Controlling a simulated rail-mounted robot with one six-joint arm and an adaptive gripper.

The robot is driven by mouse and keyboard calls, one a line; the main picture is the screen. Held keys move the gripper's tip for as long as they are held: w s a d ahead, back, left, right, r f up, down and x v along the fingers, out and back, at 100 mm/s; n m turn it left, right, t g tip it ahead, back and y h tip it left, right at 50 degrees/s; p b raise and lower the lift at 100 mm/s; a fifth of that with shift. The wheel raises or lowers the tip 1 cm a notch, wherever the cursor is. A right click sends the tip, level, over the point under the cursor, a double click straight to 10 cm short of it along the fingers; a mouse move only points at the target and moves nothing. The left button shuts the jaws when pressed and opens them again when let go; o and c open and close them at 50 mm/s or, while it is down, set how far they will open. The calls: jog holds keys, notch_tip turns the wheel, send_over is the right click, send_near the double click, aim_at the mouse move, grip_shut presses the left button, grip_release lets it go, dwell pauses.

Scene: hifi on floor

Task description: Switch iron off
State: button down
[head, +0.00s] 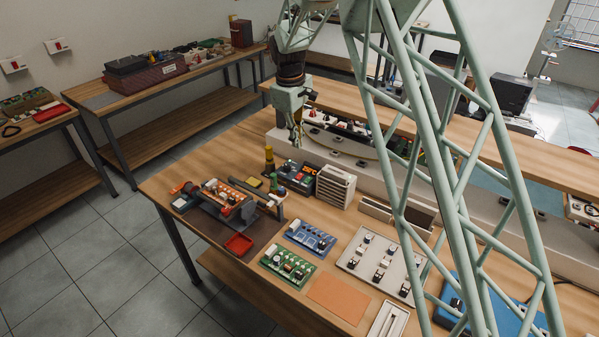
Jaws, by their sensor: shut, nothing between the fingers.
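A dark soldering station (296,178) with a lit orange-red display sits on the wooden workbench, left of a light slatted box. I take this to be the iron's unit; its switch is too small to make out. A dark and yellow upright item (269,160) stands just left of it; I cannot tell whether it is the iron. My gripper (295,145) points down above and behind the station, apart from its front. It is shut, with nothing visible in it.
The slatted box (335,186) stands right of the station. A circuit-board holder (226,199), a red tray (239,245), blue and green boards (311,237) and a pale switch panel (381,262) lie in front. My green lattice structure blocks the right side.

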aim_at(299, 174)
dwell(0.5)
jog(key=shift+w+d+f+b, duration=0.15)
jog(key=shift+w+f, duration=0.1)
jog(key=shift+f, duration=2.05)
jog(key=shift+w+d+f+b, duration=0.15)
jog(key=shift+w+f, duration=0.1)
jog(key=shift+f, duration=2.05)
jog(key=shift+w+d+f+b, duration=0.15)
jog(key=shift+w+f, duration=0.1)
jog(key=shift+f, duration=2.05)
jog(key=shift+a, duration=0.15)
